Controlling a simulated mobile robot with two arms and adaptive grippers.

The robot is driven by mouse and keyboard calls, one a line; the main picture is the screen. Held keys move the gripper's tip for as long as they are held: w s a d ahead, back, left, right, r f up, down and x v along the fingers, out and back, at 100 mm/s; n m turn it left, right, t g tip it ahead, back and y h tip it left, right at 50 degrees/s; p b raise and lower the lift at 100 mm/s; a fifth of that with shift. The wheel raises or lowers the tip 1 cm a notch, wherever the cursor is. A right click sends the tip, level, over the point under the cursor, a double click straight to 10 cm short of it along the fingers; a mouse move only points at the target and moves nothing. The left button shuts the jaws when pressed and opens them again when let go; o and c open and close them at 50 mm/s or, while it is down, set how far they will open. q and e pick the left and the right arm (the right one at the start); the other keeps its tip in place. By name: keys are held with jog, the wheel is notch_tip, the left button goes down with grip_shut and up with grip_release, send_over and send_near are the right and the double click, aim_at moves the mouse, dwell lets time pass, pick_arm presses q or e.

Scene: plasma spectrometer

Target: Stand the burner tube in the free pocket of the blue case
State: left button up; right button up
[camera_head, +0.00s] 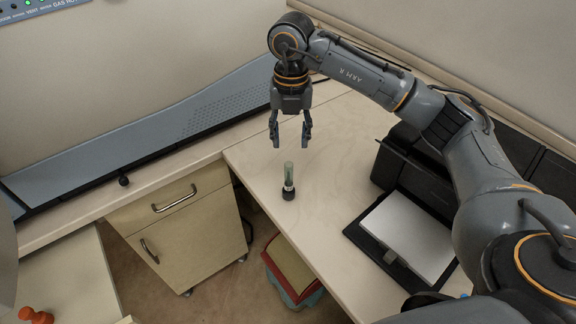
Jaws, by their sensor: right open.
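A slim upright tube (288,176), greenish and see-through with a dark round foot, stands on the pale worktop near its left edge; I take it as the burner tube. My right gripper (291,143) points down above it, fingers apart and empty. Its fingertips are above the tube's top in the picture, and I see no contact. I cannot make out the blue case or its free pocket in this view. My left gripper is not in view.
A clipboard with white paper (408,235) lies right of the tube, by a black box-like device (412,172). A grey-blue instrument (150,130) runs along the wall. A drawer cabinet (180,225) and a red-and-teal bin (290,270) stand below. Worktop around the tube is clear.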

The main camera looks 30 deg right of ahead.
aim_at(291, 164)
jog(key=f, duration=0.1)
jog(key=s+f+p, duration=0.1)
jog(key=s+a+f, duration=0.1)
jog(key=shift+f, duration=0.35)
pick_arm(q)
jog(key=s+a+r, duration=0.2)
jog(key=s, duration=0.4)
pick_arm(e)
notch_tip(291, 164, down, 3)
jog(key=shift+w+d+r+p, duration=0.1)
jog(key=shift+d+p, duration=0.05)
jog(key=shift+p, duration=0.3)
jog(key=f, duration=0.1)
jog(key=f+p, duration=0.2)
jog(key=shift+a, duration=0.25)
notch_tip(291, 164, down, 2)
jog(key=shift+f+p, duration=0.25)
jog(key=shift+p, duration=0.1)
jog(key=shift+w+f, duration=0.1)
jog(key=shift+f, duration=0.25)
jog(key=c, duration=0.9)
grip_shut()
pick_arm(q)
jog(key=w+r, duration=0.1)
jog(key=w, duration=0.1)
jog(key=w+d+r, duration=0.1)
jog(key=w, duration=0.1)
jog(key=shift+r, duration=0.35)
pick_arm(e)
jog(key=shift+r, duration=0.15)
